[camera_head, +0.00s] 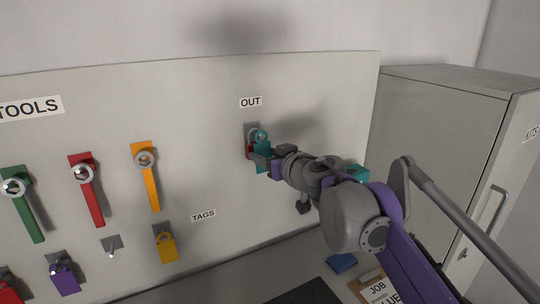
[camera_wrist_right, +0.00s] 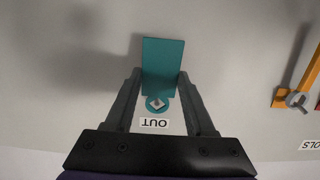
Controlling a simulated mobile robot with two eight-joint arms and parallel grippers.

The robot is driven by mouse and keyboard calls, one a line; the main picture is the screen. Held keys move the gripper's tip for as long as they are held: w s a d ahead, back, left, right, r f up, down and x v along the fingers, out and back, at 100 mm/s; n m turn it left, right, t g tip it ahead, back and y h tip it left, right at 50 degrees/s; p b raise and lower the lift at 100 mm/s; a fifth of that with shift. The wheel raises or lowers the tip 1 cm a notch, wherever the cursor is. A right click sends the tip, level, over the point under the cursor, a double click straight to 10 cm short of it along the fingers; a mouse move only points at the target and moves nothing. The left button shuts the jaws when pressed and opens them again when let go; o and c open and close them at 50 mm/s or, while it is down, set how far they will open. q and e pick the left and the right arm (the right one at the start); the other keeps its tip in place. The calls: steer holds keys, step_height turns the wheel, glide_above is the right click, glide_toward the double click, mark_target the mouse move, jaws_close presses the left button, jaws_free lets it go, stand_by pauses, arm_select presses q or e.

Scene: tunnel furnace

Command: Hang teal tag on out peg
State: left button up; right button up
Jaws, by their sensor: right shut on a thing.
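The teal tag (camera_head: 262,146) is at the wall panel below the OUT label (camera_head: 250,102). In the right wrist view the tag (camera_wrist_right: 163,62) lies between the fingers, and the pale peg tip (camera_wrist_right: 157,103) shows within its ring. I cannot tell how far the ring is along the peg. My right gripper (camera_head: 262,158) is shut on the tag, close to the panel; it also shows in the wrist view (camera_wrist_right: 160,80). The grey peg plate (camera_head: 249,130) is partly hidden. A small red piece (camera_head: 249,151) shows beside the tag. My left gripper is out of view.
Green (camera_head: 24,208), red (camera_head: 90,195) and orange (camera_head: 148,180) tools hang at left. Below are purple (camera_head: 65,279) and yellow (camera_head: 167,247) tags and an empty peg (camera_head: 112,246). A grey cabinet (camera_head: 440,130) stands right. A clipboard (camera_head: 370,289) lies below.

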steer(key=shift+w+a+r+p, duration=0.15)
steer(key=shift+w+a+p, duration=0.15)
steer(key=shift+w, duration=0.2)
steer(key=shift+w+a+f+b, duration=0.1)
steer(key=shift+w+f+b, duration=0.4)
steer(key=shift+f, duration=0.1)
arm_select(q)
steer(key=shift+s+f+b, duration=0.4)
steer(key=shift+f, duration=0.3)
arm_select(e)
steer(key=shift+s+a, duration=0.1)
steer(key=shift+s, duration=0.05)
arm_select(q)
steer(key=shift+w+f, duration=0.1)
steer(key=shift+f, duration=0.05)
arm_select(e)
steer(key=shift+w, duration=0.2)
steer(key=shift+r, duration=0.1)
steer(key=o, duration=1.4)
